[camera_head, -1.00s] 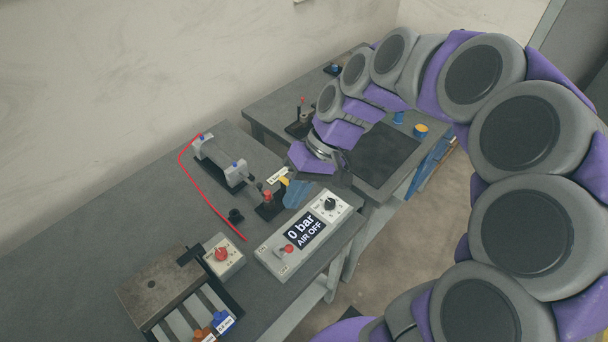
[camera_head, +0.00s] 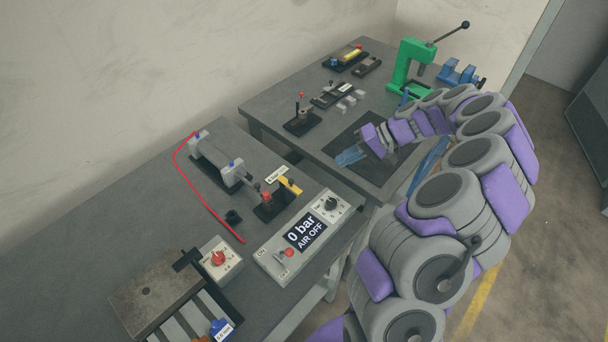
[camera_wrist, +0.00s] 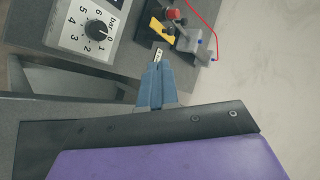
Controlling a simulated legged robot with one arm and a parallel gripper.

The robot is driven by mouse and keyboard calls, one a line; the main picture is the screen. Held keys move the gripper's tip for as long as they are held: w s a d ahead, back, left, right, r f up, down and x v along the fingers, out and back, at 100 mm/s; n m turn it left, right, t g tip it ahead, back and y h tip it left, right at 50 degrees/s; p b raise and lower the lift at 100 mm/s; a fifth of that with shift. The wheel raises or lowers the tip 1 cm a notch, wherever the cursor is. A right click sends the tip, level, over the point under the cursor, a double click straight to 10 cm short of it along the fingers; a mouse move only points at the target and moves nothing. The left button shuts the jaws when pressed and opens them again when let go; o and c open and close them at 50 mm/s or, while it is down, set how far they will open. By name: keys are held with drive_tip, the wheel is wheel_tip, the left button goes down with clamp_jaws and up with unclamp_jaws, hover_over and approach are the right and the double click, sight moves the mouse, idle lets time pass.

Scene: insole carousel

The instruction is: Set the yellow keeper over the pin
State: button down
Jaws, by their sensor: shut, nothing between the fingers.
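The yellow keeper (camera_head: 290,186) is at the right side of a small black fixture (camera_head: 270,208) with a red knob (camera_head: 266,195), on the near bench. I cannot make out the pin or whether the keeper is around it. Yellow also shows beside the fixture in the wrist view (camera_wrist: 188,41). My gripper (camera_head: 347,158) has blue fingers, shut and empty, to the right of the keeper and apart from it, over the far bench's dark mat. In the wrist view its fingertips (camera_wrist: 157,64) point toward the fixture.
The control box (camera_head: 303,234) reads 0 bar, AIR OFF. A grey clamp unit (camera_head: 217,160) with a red hose (camera_head: 190,186) stands left of the fixture. A green press (camera_head: 408,67) stands on the far bench. A gap separates the benches.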

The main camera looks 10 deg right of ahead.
drive_tip(key=shift+d+f, duration=0.15)
drive_tip(key=shift+d, duration=0.3)
drive_tip(key=shift+a, duration=0.15)
drive_tip(key=b, duration=0.3)
approach(293, 184)
drive_tip(key=s+x, duration=0.1)
drive_tip(key=x, duration=0.3)
drive_tip(key=shift+w+a, duration=0.45)
drive_tip(key=shift+a, duration=0.3)
